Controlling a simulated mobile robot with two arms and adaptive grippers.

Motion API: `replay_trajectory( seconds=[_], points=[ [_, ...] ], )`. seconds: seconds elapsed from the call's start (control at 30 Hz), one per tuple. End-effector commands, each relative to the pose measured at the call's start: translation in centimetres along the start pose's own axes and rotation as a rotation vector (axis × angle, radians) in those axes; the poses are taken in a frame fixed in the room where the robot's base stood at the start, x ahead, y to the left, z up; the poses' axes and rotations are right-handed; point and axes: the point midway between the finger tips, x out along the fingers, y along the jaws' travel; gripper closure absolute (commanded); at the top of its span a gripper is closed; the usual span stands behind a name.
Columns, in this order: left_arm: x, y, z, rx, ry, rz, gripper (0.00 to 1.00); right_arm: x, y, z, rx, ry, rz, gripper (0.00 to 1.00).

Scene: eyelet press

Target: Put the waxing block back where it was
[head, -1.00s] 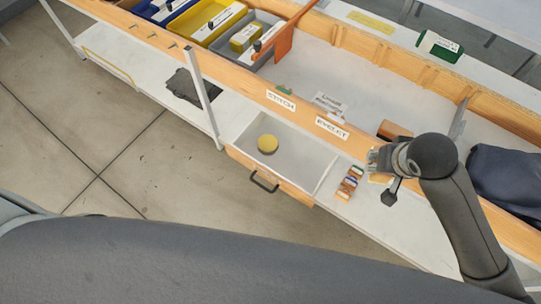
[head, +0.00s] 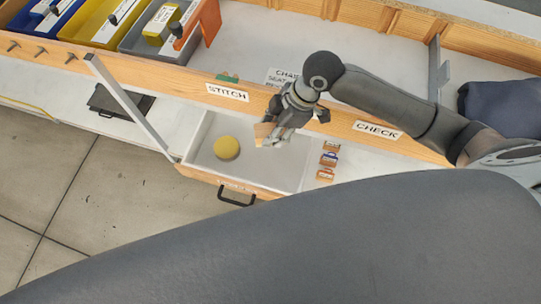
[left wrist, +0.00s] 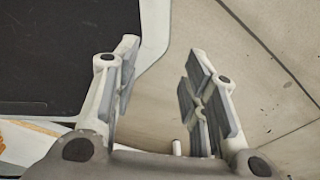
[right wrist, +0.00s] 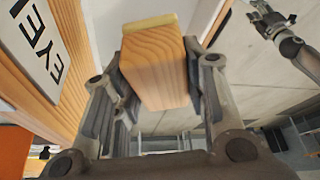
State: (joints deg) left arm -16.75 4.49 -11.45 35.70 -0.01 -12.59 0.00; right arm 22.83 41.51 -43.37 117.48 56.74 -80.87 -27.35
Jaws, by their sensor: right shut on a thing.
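The waxing block is a wooden block with a pale yellow top (right wrist: 155,65), held between the fingers of my right gripper (right wrist: 160,85) in the right wrist view. In the head view my right gripper (head: 272,133) holds the block (head: 263,131) over the right part of the open drawer (head: 212,127). A round yellow piece (head: 227,148) lies in the drawer, left of the block. My left gripper (left wrist: 162,55) is open and empty in the left wrist view; the head view does not show it.
Several small spools (head: 327,160) stand on the white ledge right of the drawer. A wooden rail with a STITCH sign (head: 227,92) and a CHECK sign (head: 379,129) runs behind. A grey upright bar (head: 130,108) stands left of the drawer. Bins (head: 150,45) fill the back left.

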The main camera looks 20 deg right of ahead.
Motion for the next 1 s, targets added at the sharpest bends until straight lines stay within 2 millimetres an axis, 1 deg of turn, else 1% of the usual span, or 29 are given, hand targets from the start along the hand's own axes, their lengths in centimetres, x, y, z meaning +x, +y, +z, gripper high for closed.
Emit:
replay_trajectory(
  seconds=[0.03,0.2,0.3,0.4,0.5,0.67,0.83,0.9,1.0],
  points=[
    [0.1,0.1,0.9,0.000,-0.013,0.002,0.60,1.2,-0.2,0.5,0.003,-0.002,-0.006,0.79],
    [0.5,0.3,2.2,0.000,-0.032,0.004,0.60,5.5,-0.3,2.3,0.005,-0.003,-0.006,0.79],
    [0.8,0.3,2.3,0.000,-0.032,0.004,0.60,7.9,-0.2,3.3,0.006,-0.002,-0.004,0.79],
    [1.0,0.3,1.9,0.000,-0.027,0.003,0.60,9.8,-0.2,4.2,0.005,-0.002,-0.002,0.79],
    [1.1,0.2,1.2,0.000,-0.015,0.002,0.60,11.2,-0.2,4.7,0.004,-0.002,-0.002,0.79],
    [1.3,0.0,0.1,0.000,0.003,0.000,0.60,12.3,-0.1,5.2,0.003,-0.002,-0.001,0.79],
    [1.6,0.0,0.2,0.000,0.002,0.000,0.60,14.7,-0.2,6.2,0.004,-0.003,-0.001,0.79],
    [1.7,0.0,0.3,0.000,-0.001,0.000,0.60,15.2,-0.1,6.5,0.004,-0.002,0.000,0.79],
    [1.7,0.0,0.6,0.000,-0.005,0.000,0.60,15.5,-0.1,6.6,0.002,-0.002,0.001,0.79]
  ],
)
